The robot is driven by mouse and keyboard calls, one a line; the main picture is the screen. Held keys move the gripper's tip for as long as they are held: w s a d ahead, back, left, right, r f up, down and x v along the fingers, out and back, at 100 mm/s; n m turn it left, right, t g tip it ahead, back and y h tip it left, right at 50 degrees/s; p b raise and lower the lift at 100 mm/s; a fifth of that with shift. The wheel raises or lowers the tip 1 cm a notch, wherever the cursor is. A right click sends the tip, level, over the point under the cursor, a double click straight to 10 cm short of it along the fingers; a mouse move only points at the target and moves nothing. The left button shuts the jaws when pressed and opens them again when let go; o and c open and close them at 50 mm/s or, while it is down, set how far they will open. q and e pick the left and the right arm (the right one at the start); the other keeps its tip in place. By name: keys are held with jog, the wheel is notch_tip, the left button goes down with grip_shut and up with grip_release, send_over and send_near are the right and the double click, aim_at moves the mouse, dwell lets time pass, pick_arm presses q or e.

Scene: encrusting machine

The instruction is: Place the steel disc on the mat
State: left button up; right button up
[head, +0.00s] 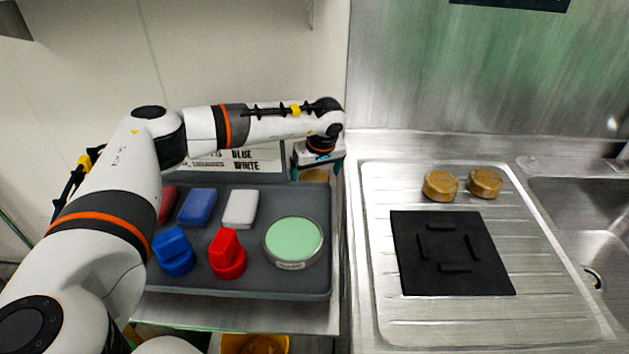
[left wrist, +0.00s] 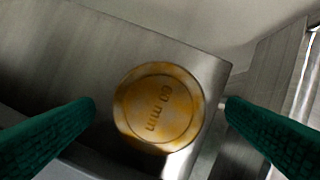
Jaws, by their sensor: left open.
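A round yellow-brown disc (left wrist: 158,107) marked "60 mm" lies between and beyond my left fingertips in the left wrist view. In the head view it shows only partly, under my left gripper (head: 317,172), as a brownish disc (head: 314,176). My left gripper is open, a green finger on each side of the disc; I cannot tell how far above it they are. No plainly silver disc shows, so I cannot confirm by colour that this is the steel one. The black square mat (head: 447,253) with raised bars lies bare on the ribbed drainboard. My right gripper is not in view.
Two golden discs (head: 440,186) (head: 485,183) sit behind the mat. A grey tray (head: 315,282) holds red, blue and white blocks, blue and red knobbed pieces, and a green-topped round tin (head: 293,241). A sink (head: 600,215) is at right. An orange bowl (head: 255,344) shows below the tray.

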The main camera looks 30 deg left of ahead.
pick_arm(q)
jog(key=shift+a+f, duration=0.2)
jog(key=shift+f, duration=0.45)
jog(key=shift+w, duration=0.1)
jog(key=c, duration=1.4)
